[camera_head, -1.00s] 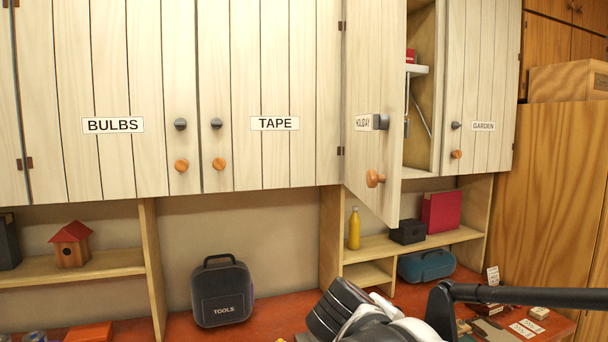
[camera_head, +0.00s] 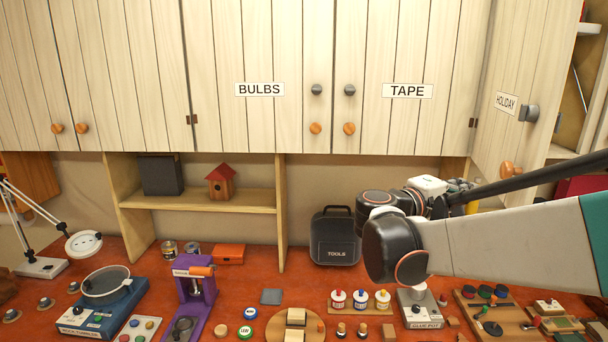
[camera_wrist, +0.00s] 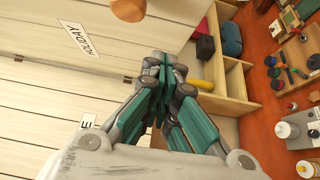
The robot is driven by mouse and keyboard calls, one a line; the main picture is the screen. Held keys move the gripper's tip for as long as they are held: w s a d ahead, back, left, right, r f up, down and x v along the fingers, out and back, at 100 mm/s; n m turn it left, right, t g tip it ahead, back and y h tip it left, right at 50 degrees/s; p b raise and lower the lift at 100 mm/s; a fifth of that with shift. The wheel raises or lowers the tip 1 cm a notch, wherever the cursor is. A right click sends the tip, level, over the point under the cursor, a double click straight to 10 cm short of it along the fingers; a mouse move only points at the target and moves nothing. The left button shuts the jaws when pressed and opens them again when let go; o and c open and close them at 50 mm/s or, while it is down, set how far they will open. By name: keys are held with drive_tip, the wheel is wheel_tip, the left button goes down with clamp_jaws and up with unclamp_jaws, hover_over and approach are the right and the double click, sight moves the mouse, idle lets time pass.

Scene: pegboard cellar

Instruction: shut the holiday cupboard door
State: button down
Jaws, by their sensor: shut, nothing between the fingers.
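The holiday cupboard door (camera_head: 508,84) stands ajar at the right of the head view, with its HOLIDAY label, a grey latch knob (camera_head: 529,113) and a round wooden knob (camera_head: 510,168). The cupboard's inside shows to the right of the door. In the wrist view the door (camera_wrist: 120,22) fills the upper left, with the wooden knob (camera_wrist: 128,9) at the top edge. My gripper (camera_wrist: 163,62) is shut and empty, below the knob in that picture and apart from it. In the head view my arm hides most of the gripper.
The BULBS (camera_head: 258,120) and TAPE (camera_head: 408,120) doors are shut. Below them are open shelves with a birdhouse (camera_head: 221,182). A black tools case (camera_head: 335,237) stands on the red workbench (camera_head: 270,270), which holds many small items. A yellow bottle (camera_wrist: 200,85) stands on the shelf.

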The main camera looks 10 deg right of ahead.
drive_tip(key=d, duration=0.7)
drive_tip(key=shift+s+d+p, duration=0.25)
drive_tip(key=shift+s+p, duration=0.1)
drive_tip(key=shift+p, duration=0.05)
drive_tip(key=shift+s+d, duration=0.1)
drive_tip(key=shift+d, duration=0.05)
